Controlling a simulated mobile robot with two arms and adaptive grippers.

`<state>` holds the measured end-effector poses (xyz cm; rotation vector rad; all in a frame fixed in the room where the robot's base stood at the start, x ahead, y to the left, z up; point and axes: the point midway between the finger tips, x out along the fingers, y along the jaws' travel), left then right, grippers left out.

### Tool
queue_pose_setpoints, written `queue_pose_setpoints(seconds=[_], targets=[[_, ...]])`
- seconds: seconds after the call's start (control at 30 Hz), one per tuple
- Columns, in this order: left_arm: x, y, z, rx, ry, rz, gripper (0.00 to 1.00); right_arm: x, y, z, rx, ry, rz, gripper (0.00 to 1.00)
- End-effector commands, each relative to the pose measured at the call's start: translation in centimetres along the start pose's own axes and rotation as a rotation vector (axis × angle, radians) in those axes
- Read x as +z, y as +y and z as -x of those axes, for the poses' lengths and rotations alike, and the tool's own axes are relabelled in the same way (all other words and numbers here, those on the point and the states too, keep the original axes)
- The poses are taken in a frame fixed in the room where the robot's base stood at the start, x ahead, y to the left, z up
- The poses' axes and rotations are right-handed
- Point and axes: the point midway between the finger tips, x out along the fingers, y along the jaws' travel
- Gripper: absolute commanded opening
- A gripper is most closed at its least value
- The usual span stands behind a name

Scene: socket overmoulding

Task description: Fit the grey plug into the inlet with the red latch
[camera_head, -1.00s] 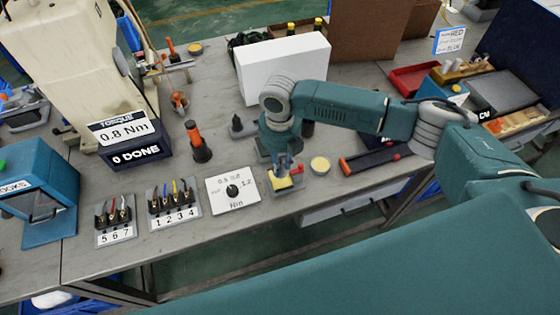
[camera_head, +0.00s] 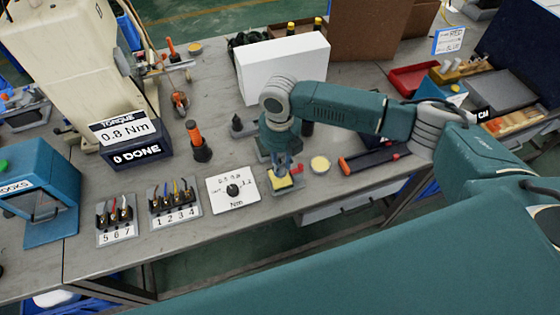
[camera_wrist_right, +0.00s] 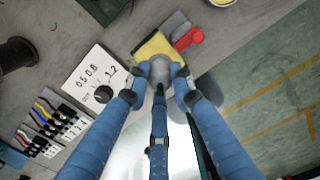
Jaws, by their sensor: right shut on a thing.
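My right gripper (camera_head: 283,170) points down over a small fixture near the front edge of the bench. In the right wrist view, its blue fingers (camera_wrist_right: 160,78) are closed around the grey plug (camera_wrist_right: 160,66). The inlet has a yellow block (camera_head: 283,184) and a red latch (camera_head: 297,169) on its right side. In the right wrist view, the plug is right against or over the edge of the yellow block (camera_wrist_right: 153,46), and the red latch (camera_wrist_right: 188,39) sticks out beside it. I cannot tell how deep the plug sits. My left gripper is not in view.
A white dial card (camera_head: 233,194) lies left of the inlet, with numbered racks (camera_head: 174,208) farther left. A round yellow-topped tin (camera_head: 320,164) stands close on the right. A white box (camera_head: 283,68) stands behind. An orange-handled tool (camera_head: 198,140) stands upright at the left.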

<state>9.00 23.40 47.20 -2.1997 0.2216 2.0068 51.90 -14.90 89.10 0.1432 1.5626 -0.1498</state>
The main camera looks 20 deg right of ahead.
Motion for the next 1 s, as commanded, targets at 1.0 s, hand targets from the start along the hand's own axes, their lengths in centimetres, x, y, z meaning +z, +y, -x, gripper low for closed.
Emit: queue_pose_setpoints(seconds=[1.0], targets=[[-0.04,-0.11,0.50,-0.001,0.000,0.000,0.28,-0.01,0.03,-0.11,0.000,0.000,0.000,0.00]])
